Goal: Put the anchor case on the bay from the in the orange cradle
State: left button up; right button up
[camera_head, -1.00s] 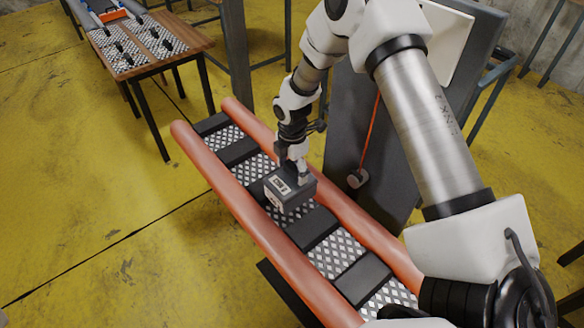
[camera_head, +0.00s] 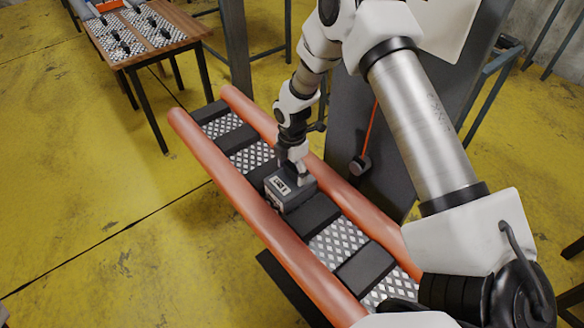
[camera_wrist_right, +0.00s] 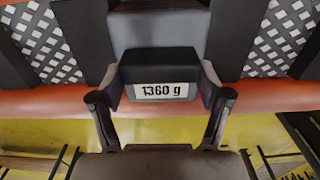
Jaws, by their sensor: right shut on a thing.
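The anchor case is a dark grey box (camera_head: 291,191) with a white label. In the right wrist view the case (camera_wrist_right: 160,68) has a label reading "1360 g". My right gripper (camera_head: 294,172) is shut on it from above, with a finger at each side. The case is low between the two orange tubes (camera_head: 240,205) of the orange cradle, over a bay between dark crossbars. I cannot tell whether its underside touches the bay floor. My left gripper is not in view.
Other chequered bays (camera_head: 337,243) in the orange cradle are empty. A dark upright panel (camera_head: 375,150) with a red cord stands just behind it. Yellow floor lies open at left.

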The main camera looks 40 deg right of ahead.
jog(key=shift+r, duration=0.1)
jog(key=o, duration=1.8)
jog(key=shift+s, duration=0.1)
notch_tip(320, 180, up, 12)
